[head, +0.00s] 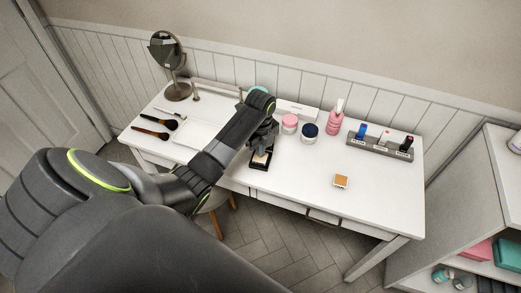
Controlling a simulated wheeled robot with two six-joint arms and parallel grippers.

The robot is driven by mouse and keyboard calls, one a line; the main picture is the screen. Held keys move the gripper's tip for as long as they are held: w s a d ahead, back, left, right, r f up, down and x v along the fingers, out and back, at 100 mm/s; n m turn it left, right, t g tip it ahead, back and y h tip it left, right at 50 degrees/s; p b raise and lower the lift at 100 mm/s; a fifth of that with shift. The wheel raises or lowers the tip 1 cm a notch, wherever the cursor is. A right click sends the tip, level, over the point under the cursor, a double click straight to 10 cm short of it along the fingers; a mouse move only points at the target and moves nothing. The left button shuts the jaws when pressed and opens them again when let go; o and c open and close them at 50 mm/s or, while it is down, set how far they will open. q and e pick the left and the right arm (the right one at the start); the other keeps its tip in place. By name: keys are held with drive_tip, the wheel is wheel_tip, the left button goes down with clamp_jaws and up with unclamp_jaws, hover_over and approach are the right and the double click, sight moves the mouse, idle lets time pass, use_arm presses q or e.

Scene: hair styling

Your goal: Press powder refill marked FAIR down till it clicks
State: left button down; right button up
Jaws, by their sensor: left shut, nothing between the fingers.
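A small black compact (257,165) lies on the white table, with a pale pan partly visible in it. My left gripper (262,148) points down right over the compact and is shut with nothing between its fingers. The fingertips are small and dark against the compact, so I cannot tell whether they touch it. No FAIR marking is readable on either pan. My right gripper is not in view.
Close behind the gripper stand a pink jar (290,124), a dark-lidded jar (309,131) and a pink bottle (335,117). A grey lipstick stand (380,146) is at the back right. Brushes (150,132) and a mirror (165,50) are at left. The table's front right is clear.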

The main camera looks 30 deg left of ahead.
use_arm(q)
drive_tip(key=shift+f+b, duration=0.3)
drive_tip(key=shift+f, duration=0.4)
drive_tip(key=shift+r, duration=0.15)
wheel_tip(320, 180, up, 7)
drive_tip(key=p, duration=0.8)
idle(0.4)
idle(0.5)
